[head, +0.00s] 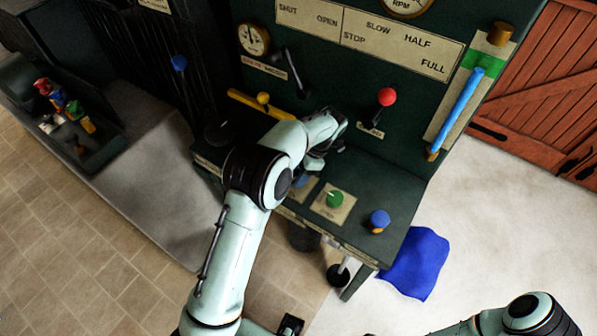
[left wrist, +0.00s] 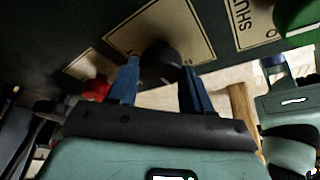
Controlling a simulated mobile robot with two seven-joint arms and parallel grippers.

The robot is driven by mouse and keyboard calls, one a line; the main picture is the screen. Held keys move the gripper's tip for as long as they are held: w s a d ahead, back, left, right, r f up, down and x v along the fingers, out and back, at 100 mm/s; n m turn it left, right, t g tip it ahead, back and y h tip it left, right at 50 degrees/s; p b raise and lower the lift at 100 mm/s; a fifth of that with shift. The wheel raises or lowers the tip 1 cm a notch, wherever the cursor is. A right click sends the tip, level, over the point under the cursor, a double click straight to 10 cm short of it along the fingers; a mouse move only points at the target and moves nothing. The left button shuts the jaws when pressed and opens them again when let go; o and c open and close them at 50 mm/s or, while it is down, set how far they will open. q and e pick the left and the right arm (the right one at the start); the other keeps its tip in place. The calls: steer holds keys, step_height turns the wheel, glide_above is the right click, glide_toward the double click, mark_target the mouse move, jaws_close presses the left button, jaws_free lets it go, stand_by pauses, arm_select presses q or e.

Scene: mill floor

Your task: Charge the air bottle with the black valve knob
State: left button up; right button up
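The black valve knob (left wrist: 160,62) sits on a pale label plate (left wrist: 118,40) on the dark green panel in the left wrist view. My left gripper (left wrist: 160,76) has its two blue fingers on either side of this knob. The knob fills the gap between the fingertips, so they look closed on it. In the head view my left arm reaches over the console, and its wrist hides the knob and most of the fingers. A round gauge (head: 253,40) is on the panel, its label too small to read. I cannot pick out the air bottle. My right gripper is out of view.
The console shelf holds a green knob (head: 334,199) and a blue knob (head: 379,218). A blue cloth (head: 418,264) lies at right. Pale floor is open beyond.

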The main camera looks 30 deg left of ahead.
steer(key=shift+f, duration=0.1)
arm_select(q)
steer(key=m+t+b, duration=0.1)
steer(key=m+b, duration=0.2)
steer(key=shift+s+d+f+m+y, duration=0.1)
steer(key=shift+m+y, duration=0.3)
steer(key=m+t+b, duration=0.2)
steer(key=m+b, duration=0.1)
steer(key=m, duration=0.1)
steer(key=shift+s+m, duration=0.1)
steer(key=shift+m, duration=0.2)
steer(key=m+t+b, duration=0.1)
steer(key=m, duration=0.1)
steer(key=m+b, duration=0.2)
steer(key=shift+s+m+t, duration=0.15)
steer(key=shift+m+t, duration=0.15)
steer(key=shift+t, duration=0.1)
steer(key=m+t+h+b, duration=0.1)
steer(key=m, duration=0.3)
steer(key=shift+m+b, duration=0.3)
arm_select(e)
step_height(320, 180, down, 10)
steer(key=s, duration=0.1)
arm_select(q)
steer(key=shift+m+t, duration=0.3)
steer(key=o, duration=1)
steer(key=shift+o, duration=0.2)
steer(key=shift+s+r, duration=0.1)
steer(key=shift+r, duration=0.1)
